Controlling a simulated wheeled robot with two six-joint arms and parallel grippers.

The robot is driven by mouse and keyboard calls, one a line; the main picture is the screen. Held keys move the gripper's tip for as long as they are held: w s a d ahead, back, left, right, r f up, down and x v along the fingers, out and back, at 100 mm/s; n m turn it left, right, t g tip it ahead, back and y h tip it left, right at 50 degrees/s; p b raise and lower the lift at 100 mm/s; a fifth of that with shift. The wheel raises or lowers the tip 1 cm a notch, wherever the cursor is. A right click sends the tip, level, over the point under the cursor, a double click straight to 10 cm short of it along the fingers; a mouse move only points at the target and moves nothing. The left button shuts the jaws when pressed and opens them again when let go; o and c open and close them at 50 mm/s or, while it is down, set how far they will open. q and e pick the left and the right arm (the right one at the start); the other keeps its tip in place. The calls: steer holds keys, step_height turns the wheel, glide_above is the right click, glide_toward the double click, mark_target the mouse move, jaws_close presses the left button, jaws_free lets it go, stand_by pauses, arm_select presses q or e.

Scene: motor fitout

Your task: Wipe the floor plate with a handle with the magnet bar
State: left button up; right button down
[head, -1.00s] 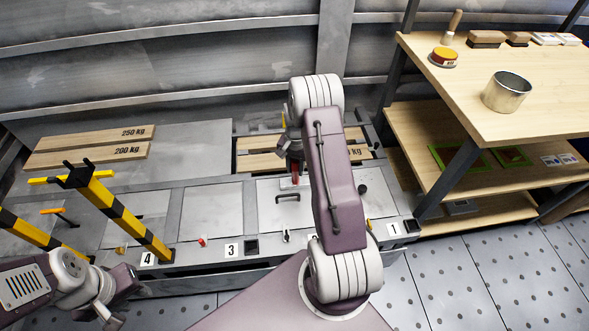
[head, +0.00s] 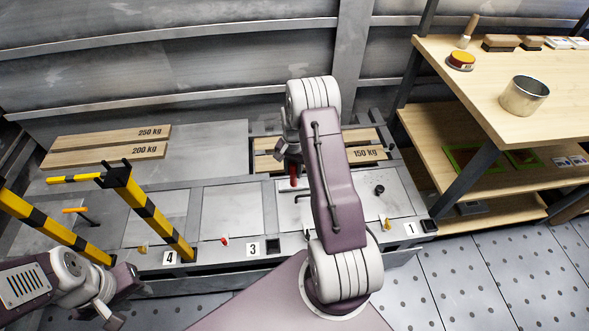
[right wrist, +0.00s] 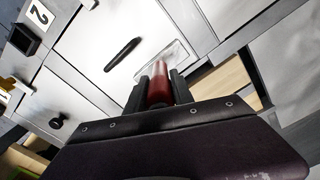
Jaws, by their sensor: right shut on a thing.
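The floor plate with a handle (head: 289,216) is a grey metal panel in the low deck, partly hidden behind my right arm in the head view. Its black bar handle shows clearly in the right wrist view (right wrist: 122,54). My right gripper (right wrist: 159,92) is shut on the magnet bar (right wrist: 158,82), of which a red cylindrical part shows between the dark fingers. In the head view the red bar (head: 293,180) is over the far left part of the plate. I cannot tell whether it touches. My left gripper (head: 105,314) is at the lower left, away from the plate; its fingers are unclear.
Yellow-black striped posts (head: 150,212) stand on the left of the deck. Wooden boards marked with weights (head: 105,147) lie behind. A black knob (head: 379,190) rises right of my arm.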

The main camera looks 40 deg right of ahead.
mark_target(295, 164)
step_height(295, 164, up, 4)
steer(key=shift+s+d+f+p, duration=0.1)
steer(key=shift+d+p, duration=0.05)
steer(key=shift+p, duration=0.95)
step_height(295, 164, up, 4)
steer(key=p, duration=0.4)
